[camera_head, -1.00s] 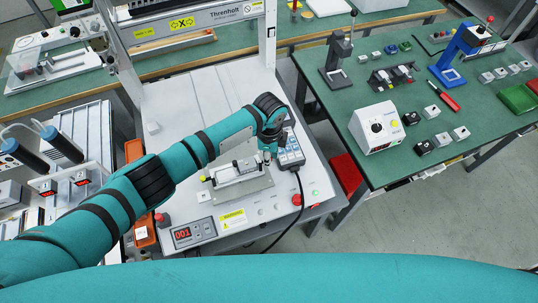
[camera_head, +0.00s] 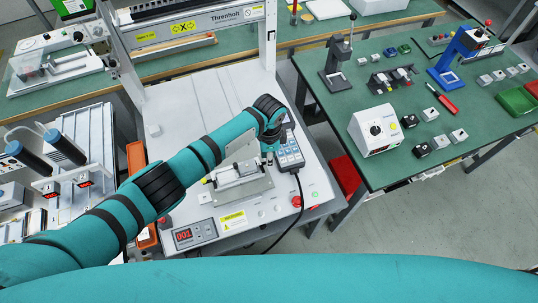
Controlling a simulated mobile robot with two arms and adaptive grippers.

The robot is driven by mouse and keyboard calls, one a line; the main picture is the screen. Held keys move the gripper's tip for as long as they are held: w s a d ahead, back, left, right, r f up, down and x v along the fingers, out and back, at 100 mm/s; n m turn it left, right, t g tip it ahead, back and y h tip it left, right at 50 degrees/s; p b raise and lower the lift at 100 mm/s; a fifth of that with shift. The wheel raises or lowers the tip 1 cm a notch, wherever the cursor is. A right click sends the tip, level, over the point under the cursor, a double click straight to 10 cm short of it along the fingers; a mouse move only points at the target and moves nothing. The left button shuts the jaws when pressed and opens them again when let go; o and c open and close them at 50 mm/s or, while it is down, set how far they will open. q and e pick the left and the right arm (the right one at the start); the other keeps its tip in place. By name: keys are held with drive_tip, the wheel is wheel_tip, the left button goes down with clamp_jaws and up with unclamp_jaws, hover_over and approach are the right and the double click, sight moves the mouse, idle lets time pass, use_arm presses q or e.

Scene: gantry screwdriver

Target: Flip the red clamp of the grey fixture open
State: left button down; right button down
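The grey fixture (camera_head: 242,187) sits on the front part of the white machine bed. A pale block (camera_head: 237,172) lies in it, and a light grey plate (camera_head: 243,150) stands tilted behind the block. I cannot make out a red clamp on it; my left wrist covers part of its far right side. My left gripper (camera_head: 268,153) points down at the right back edge of the fixture, beside the grey keypad. Its fingers are too small and hidden to tell open from shut, or whether they touch the fixture. My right gripper is out of view.
The grey keypad pendant (camera_head: 290,152) with its black cable lies just right of my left gripper. A red button (camera_head: 297,201) and a red-digit display (camera_head: 184,235) are on the front panel. The gantry post (camera_head: 271,35) stands behind. Bare bed lies left of the fixture.

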use_arm(q)
drive_tip(key=c, duration=1.2)
unclamp_jaws()
drive_tip(key=shift+c, duration=0.2)
drive_tip(key=shift+r, duration=0.1)
wheel_tip(320, 180, up, 12)
